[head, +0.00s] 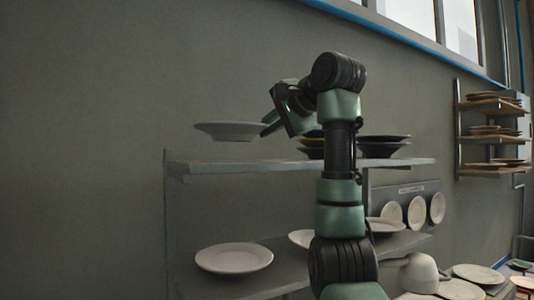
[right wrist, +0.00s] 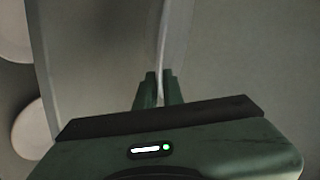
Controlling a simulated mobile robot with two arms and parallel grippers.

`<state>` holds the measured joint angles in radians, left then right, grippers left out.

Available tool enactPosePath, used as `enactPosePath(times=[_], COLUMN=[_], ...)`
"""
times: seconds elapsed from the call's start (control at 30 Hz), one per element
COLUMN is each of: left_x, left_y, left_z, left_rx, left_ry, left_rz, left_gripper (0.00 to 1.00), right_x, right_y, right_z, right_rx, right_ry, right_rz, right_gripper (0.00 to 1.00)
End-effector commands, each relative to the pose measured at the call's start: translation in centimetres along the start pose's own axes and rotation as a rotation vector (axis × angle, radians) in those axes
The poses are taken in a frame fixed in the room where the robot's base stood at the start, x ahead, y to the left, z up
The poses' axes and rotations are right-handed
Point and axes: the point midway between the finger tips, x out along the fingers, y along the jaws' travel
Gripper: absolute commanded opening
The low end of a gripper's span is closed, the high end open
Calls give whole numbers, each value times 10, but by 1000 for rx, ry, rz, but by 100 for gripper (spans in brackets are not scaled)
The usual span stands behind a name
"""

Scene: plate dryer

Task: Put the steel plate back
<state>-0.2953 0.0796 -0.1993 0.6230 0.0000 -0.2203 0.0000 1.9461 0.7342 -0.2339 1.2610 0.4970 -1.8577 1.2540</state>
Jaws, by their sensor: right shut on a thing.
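My right gripper (head: 267,128) is shut on the rim of a pale grey plate (head: 228,131), which seems to be the steel plate. The plate is held roughly level, a little above the left part of the upper shelf (head: 230,167), with a gap under it. In the right wrist view the fingers (right wrist: 160,77) pinch the plate (right wrist: 176,35), seen nearly edge-on. My left gripper is out of view.
Dark plates (head: 384,146) are stacked on the upper shelf, partly behind my right arm. A pale plate (head: 234,258) and others lie on the lower shelf (head: 290,276). Several plates stand upright in a rack (head: 405,188) at right. The upper shelf's left part is clear.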

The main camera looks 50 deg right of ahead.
Motion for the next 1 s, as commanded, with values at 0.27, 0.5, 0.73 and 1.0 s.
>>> enactPosePath(times=[0.27,0.5,0.73,1.0], left_x=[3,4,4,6], left_y=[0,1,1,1], left_z=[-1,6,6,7], left_rx=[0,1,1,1], left_ry=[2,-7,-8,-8], left_rz=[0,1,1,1], left_gripper=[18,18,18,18], right_x=[6,12,12,15], right_y=[20,42,42,46], right_z=[5,12,12,13], right_rx=[0,2,4,1], right_ry=[4,3,2,0], right_rz=[-7,-10,-10,-1], right_gripper=[0,0,0,18])
